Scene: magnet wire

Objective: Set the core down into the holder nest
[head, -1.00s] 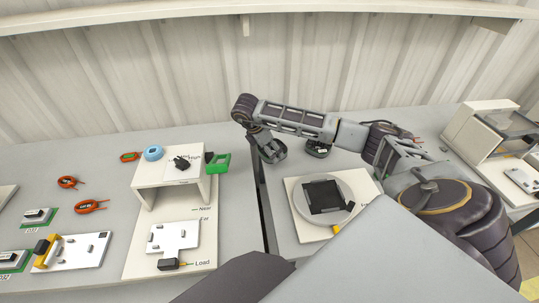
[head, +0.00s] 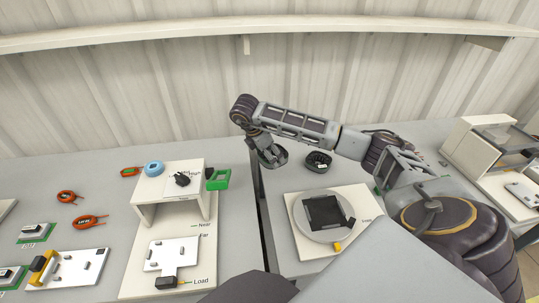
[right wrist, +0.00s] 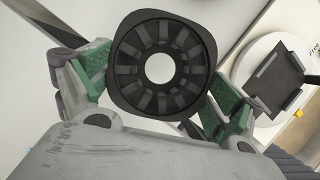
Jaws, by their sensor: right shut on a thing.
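The core (right wrist: 124,68) is a black slotted ring with a squarish flange and an open centre. In the right wrist view it sits between the green-padded fingers of my right gripper (right wrist: 160,82), which is shut on it. The holder nest (head: 325,212) is a black square frame on a round grey plate, on a white board. It also shows in the right wrist view (right wrist: 278,82), right of the core and apart from it. My left gripper is out of view.
A white stand (head: 170,205) with a blue ring (head: 154,168) and a green part (head: 219,179) stands to the left. A white machine (head: 485,150) is at right.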

